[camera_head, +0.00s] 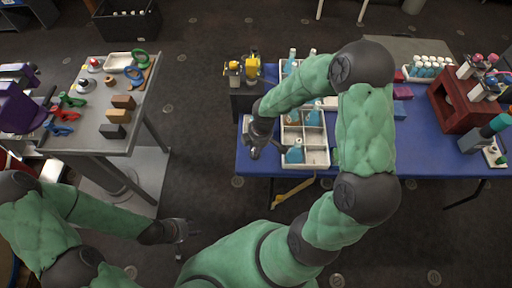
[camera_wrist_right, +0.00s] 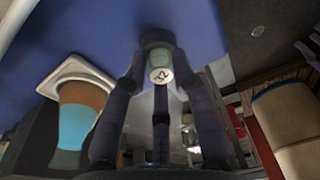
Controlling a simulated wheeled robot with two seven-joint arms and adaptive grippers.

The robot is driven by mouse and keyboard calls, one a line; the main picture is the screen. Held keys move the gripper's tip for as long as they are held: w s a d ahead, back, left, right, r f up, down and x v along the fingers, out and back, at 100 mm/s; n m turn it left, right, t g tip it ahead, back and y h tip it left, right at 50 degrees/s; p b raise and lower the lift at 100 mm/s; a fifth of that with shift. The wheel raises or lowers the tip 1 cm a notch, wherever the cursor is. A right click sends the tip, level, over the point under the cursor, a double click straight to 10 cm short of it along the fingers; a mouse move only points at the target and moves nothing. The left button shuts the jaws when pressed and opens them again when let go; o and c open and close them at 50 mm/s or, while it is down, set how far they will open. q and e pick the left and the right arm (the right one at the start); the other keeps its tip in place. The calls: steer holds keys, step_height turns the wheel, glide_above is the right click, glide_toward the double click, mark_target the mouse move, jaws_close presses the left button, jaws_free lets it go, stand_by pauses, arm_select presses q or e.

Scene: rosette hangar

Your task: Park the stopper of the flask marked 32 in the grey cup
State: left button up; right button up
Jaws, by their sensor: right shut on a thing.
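My right gripper (camera_head: 258,150) is at the left edge of the blue table, beside the white divided tray (camera_head: 318,158). In the right wrist view its fingers (camera_wrist_right: 160,88) are shut on a small grey-green stopper (camera_wrist_right: 157,56) with a white round end bearing a dark mark I cannot read. Several teal flasks (camera_head: 294,154) stand in the tray; their numbers are too small to read. An orange and teal vessel (camera_wrist_right: 76,125) by a white square piece (camera_wrist_right: 70,72) is left of the fingers. I cannot pick out the grey cup. My left gripper (camera_head: 181,231) looks open and empty, over the floor.
Yellow-topped items (camera_head: 243,68) stand at the blue table's far left corner. A dark red rack (camera_head: 458,105) and a row of small white-capped vials (camera_head: 428,68) are at the right. A grey table (camera_head: 95,135) with blocks and tools is at the left. Floor lies between the tables.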

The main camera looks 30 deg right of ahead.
steer(key=o, duration=0.9)
steer(key=o, duration=0.5)
steer(key=shift+r+p, duration=2.75)
steer(key=shift+r, duration=0.25)
